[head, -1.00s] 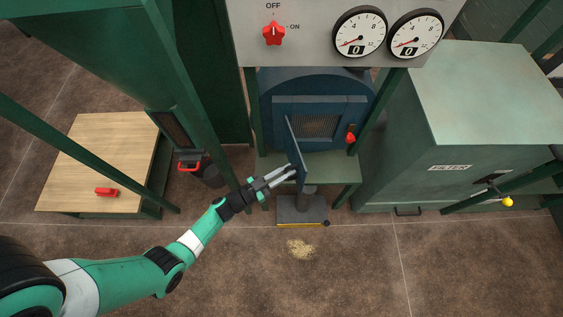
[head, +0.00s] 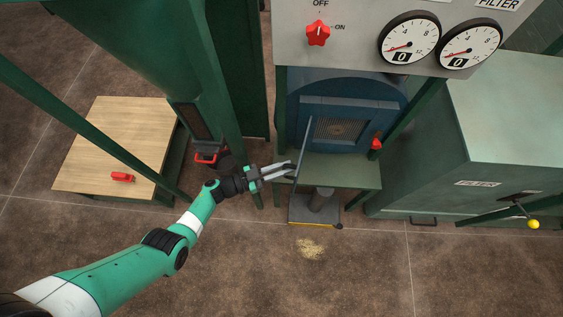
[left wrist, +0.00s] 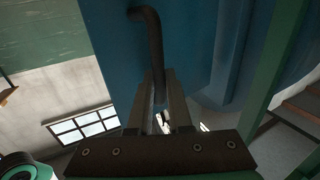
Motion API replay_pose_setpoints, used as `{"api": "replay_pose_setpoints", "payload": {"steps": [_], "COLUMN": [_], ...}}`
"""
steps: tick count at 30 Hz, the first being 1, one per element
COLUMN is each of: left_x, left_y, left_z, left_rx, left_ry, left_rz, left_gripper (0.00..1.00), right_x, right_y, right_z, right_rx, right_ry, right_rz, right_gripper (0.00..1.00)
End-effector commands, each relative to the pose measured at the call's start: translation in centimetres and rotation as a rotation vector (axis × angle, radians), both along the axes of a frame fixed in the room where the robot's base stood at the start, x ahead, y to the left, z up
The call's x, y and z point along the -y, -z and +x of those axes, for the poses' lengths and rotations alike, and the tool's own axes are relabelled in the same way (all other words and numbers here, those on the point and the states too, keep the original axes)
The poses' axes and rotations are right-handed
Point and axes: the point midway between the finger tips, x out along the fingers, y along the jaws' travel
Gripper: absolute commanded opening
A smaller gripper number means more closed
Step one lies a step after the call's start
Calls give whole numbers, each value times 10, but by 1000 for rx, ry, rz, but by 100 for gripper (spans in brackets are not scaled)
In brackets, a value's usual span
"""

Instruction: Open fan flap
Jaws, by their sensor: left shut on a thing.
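The fan flap (head: 303,150) is a blue panel on the front of the blue fan housing (head: 293,90). It stands swung out to the left and shows nearly edge-on, with the mesh opening (head: 338,130) behind it uncovered. My left gripper (head: 289,169) is at the flap's outer, lower side. In the left wrist view, the flap (left wrist: 195,35) fills the middle, and my left gripper (left wrist: 163,115) is shut on its dark bent handle (left wrist: 150,40). Part of the handle is hidden between the fingers. My right gripper is not in view.
A red knob (head: 376,144) sits right of the opening. A panel with a red switch (head: 318,33) and gauges (head: 409,39) hangs above. A green filter box (head: 510,120) stands right, a wooden-topped table (head: 110,150) left. Floor in front is mostly clear, with spilled grains (head: 310,248).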

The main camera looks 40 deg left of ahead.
Motion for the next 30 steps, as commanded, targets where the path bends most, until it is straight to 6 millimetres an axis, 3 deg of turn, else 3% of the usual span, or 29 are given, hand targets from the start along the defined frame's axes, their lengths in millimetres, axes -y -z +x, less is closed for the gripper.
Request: {"api": "replay_pose_setpoints", "payload": {"steps": [7, 8, 12, 25, 30], "left_x": [-1, 0, 0, -1, -13], "left_y": [0, 0, 0, -1, -3], "left_z": [1, 1, 0, -1, -19], "left_rx": [-1, 0, 1, 1, -1], "left_ry": [-3, -3, -2, -1, -6], "left_rz": [2, 1, 1, 1, 1], "left_gripper": [0, 23, 47, 47, 47], "right_x": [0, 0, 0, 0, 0], "right_y": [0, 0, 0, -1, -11], "right_z": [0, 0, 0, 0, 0], "right_rx": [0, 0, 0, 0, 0], "right_ry": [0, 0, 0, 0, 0], "right_rz": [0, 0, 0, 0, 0], "right_gripper": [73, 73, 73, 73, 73]}}
